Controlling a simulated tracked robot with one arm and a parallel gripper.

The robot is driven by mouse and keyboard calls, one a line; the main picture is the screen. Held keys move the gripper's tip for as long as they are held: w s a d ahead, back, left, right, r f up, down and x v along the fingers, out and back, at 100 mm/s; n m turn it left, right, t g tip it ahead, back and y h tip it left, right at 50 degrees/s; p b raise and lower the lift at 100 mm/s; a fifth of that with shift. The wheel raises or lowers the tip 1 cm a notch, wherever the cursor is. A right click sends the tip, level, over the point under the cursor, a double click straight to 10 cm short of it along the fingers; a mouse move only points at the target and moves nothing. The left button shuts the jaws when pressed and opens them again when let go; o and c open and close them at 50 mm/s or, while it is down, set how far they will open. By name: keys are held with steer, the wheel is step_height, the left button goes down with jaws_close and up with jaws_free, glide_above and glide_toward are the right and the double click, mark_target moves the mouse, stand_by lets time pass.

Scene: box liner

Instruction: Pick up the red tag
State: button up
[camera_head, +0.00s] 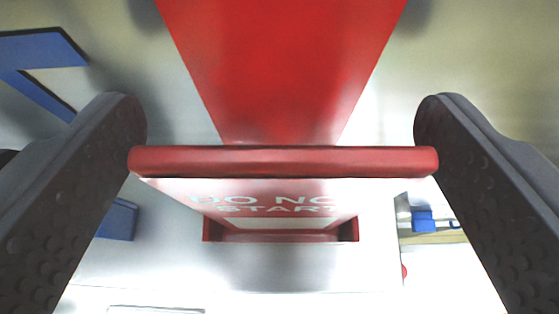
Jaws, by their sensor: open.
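The red tag (281,161) shows in the head view as a long red bar running level across the middle, with a pale pinkish face below it that carries partly hidden lettering reading "DO NO" and "START". My gripper (281,118) is open, with one dark, studded finger at the left and one at the right. The bar spans the gap between the fingers, and its ends overlap their inner edges in the picture. I cannot tell whether they touch.
A broad red panel (280,60) narrows down from the top edge to the bar. A red-edged recess (212,228) sits in the white surface below. A blue frame (40,50) and blue block (118,220) lie left, and a small blue piece (423,222) lies right.

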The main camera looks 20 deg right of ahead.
steer(key=c, duration=1.1)
steer(key=shift+o, duration=0.2)
